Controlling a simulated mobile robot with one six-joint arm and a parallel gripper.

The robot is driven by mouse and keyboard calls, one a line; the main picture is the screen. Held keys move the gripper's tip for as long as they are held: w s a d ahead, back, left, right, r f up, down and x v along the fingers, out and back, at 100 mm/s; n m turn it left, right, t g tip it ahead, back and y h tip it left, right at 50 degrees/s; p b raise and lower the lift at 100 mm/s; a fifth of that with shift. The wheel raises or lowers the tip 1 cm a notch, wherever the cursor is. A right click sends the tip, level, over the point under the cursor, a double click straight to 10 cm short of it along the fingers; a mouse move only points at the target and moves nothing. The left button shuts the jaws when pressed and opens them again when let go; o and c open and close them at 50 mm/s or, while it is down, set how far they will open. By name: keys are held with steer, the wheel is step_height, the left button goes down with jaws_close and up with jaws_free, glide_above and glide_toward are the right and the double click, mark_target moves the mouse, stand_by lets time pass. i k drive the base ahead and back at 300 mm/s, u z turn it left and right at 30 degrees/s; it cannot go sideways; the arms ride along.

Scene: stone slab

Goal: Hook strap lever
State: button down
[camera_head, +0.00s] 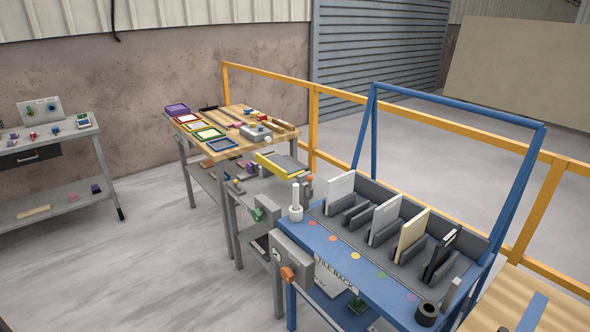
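I cannot make out a strap or a hook for certain. A grey box (293,256) on the front left of the blue rack table (340,250) carries an orange knob or lever end (287,274); I cannot tell if this is the strap lever. A green fitting (258,214) shows on the grey bench beside it. The grey slotted rack (369,191) holds several upright slabs, among them a white one (340,188), a cream one (412,229) and a dark one (440,254). My gripper is not in view.
A tall blue frame (460,103) stands over the rack. A yellow railing (420,121) runs behind. A wooden-topped table (245,125) with coloured trays stands farther back, and a grey workbench (50,140) is at left. The floor (150,245) at lower left is clear.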

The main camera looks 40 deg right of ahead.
mark_target(309, 192)
steer(key=z, duration=0.05)
steer(key=i, duration=1.4)
steer(key=u, duration=0.5)
